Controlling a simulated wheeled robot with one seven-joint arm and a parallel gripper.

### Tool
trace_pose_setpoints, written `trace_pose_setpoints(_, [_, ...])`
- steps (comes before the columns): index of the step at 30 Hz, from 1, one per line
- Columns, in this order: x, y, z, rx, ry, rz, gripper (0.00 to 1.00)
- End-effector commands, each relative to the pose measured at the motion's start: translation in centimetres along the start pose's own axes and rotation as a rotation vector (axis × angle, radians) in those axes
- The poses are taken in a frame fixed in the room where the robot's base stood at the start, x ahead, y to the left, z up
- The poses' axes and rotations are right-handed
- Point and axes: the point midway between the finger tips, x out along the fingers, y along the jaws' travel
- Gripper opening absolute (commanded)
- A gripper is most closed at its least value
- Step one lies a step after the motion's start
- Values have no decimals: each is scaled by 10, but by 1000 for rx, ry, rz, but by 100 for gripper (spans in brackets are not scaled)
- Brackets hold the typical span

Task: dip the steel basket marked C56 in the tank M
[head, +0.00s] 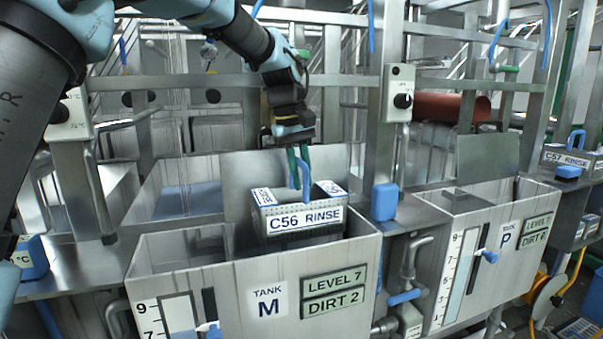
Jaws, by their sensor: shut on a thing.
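The steel basket marked C56 RINSE (303,221) is in the head view, above and partly inside the open top of tank M (221,290). Its lower part is hidden behind the tank's front wall. My gripper (299,165) is shut on the basket's blue handle and points down at it. The basket looks about level. Tank M carries plates reading LEVEL 7 and DIRT 2 and a gauge at its front left. The liquid inside tank M cannot be seen clearly.
Tank P (491,250) stands to the right, with LEVEL 7 and DIRT plates. A basket marked C57 RINSE (566,157) sits at the far right. Steel posts (392,110) and rails stand behind the tanks. A blue box (384,201) sits between the tanks.

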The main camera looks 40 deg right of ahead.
Motion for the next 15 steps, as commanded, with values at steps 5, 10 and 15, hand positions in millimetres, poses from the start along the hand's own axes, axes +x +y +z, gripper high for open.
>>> trace_pose_setpoints(5, [18,-3,0,0,1,1,0])
trace_pose_setpoints(10, [34,-6,0,0,1,1,0])
trace_pose_setpoints(15, [50,-9,0,0,1,1,0])
